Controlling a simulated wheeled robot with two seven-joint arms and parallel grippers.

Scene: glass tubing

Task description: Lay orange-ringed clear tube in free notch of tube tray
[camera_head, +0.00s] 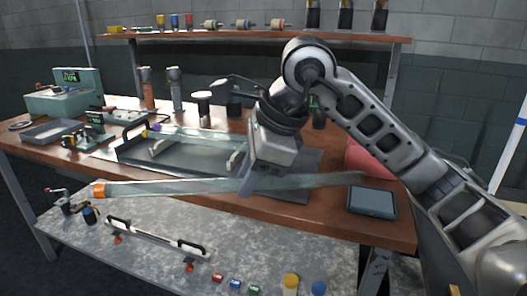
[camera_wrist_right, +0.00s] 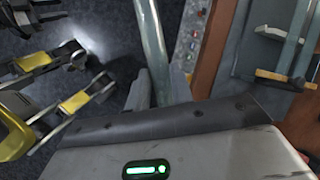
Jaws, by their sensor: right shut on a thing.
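The long clear tube (camera_head: 175,188) has an orange ring (camera_head: 98,190) at its left end. It is held nearly level in front of the bench's front edge, and it also shows in the right wrist view (camera_wrist_right: 152,40). My right gripper (camera_head: 247,187) is shut on it near the middle, with a finger on each side in the wrist view (camera_wrist_right: 160,88). The dark tube tray (camera_head: 190,161) lies on the bench behind the held tube, with pale notched supports. A clear tube with a purple end (camera_head: 155,127) lies along its back. My gripper hides the tray's right part. My left gripper is not visible.
A red object (camera_head: 360,158) and a blue-grey pad (camera_head: 372,201) are on the bench at right. Bottles, a grey bin (camera_head: 52,131) and a green case (camera_head: 62,98) stand at left and back. A lower shelf (camera_head: 190,268) holds a railed bar and small coloured items.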

